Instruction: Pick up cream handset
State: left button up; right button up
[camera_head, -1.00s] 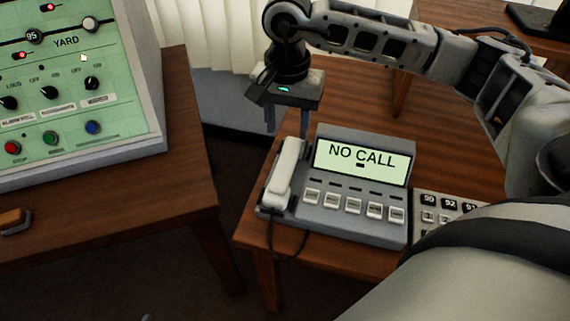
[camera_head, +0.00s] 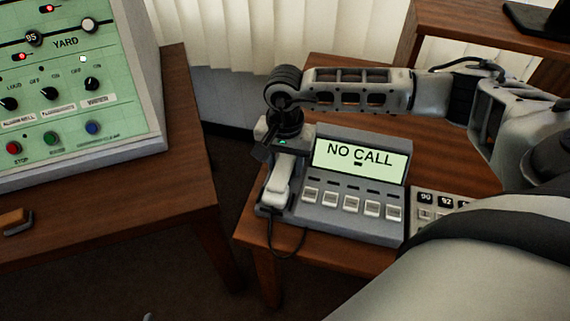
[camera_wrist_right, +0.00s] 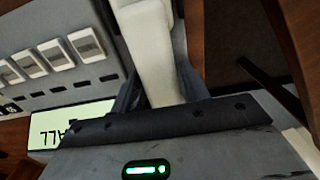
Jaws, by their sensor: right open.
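The cream handset (camera_head: 277,183) lies on the left side of the grey desk phone (camera_head: 345,222), whose screen reads "NO CALL". My right gripper (camera_head: 284,158) is over the handset's far end, pointing down. In the right wrist view the handset (camera_wrist_right: 154,50) runs between the two open fingers (camera_wrist_right: 158,88), one on each side of it. I cannot tell whether either finger touches it. The handset's far end is hidden by the gripper. My left gripper is not in view.
A green control panel (camera_head: 75,90) with knobs and buttons stands on the left desk (camera_head: 130,215). A number keypad (camera_head: 432,203) is right of the phone. A black cord (camera_head: 290,250) hangs at the phone's front left. A gap separates the desks.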

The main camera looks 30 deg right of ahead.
jog(key=c, duration=0.8)
jog(key=shift+c, duration=0.2)
jog(key=shift+r, duration=0.15)
